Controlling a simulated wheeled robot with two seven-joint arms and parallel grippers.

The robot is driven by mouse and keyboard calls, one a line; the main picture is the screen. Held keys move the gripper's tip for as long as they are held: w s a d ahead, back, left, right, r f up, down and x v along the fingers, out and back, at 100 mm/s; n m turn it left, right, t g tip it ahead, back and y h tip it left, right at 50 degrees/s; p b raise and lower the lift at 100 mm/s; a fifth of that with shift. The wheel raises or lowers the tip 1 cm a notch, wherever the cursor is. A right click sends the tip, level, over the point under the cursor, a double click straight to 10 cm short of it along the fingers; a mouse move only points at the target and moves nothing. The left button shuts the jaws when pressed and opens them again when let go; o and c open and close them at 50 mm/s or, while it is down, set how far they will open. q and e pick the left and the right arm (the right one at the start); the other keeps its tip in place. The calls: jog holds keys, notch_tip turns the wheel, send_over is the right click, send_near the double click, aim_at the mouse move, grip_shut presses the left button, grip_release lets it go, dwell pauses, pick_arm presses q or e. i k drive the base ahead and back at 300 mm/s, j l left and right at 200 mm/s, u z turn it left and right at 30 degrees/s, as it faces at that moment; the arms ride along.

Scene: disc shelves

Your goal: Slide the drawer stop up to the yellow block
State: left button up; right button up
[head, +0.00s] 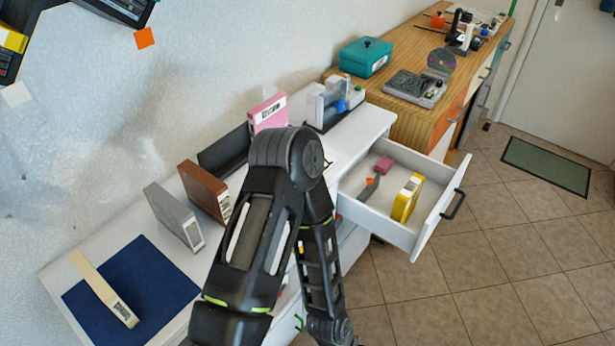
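The yellow block (407,198) stands upright in the open white drawer (434,228), towards its front right. A thin grey piece (369,190) with an orange tab lies in the drawer to the left of the yellow block, with a gap between them. It looks like the drawer stop, but it is too small to be sure. One of my arms rises from the bottom and bends down again in front of the white cabinet. Neither of my grippers shows.
The cabinet top holds a blue mat (150,285) with a cream case, plus grey (172,217), brown (203,191) and pink (268,112) upright cases. A wooden desk (405,108) with a teal box (365,57) stands behind. Tiled floor lies right of the drawer.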

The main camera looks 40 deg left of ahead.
aim_at(368, 190)
jog(key=u, duration=0.9)
jog(key=i+l, duration=0.15)
jog(key=i, duration=0.15)
jog(key=i+l, duration=0.2)
jog(key=i, duration=0.1)
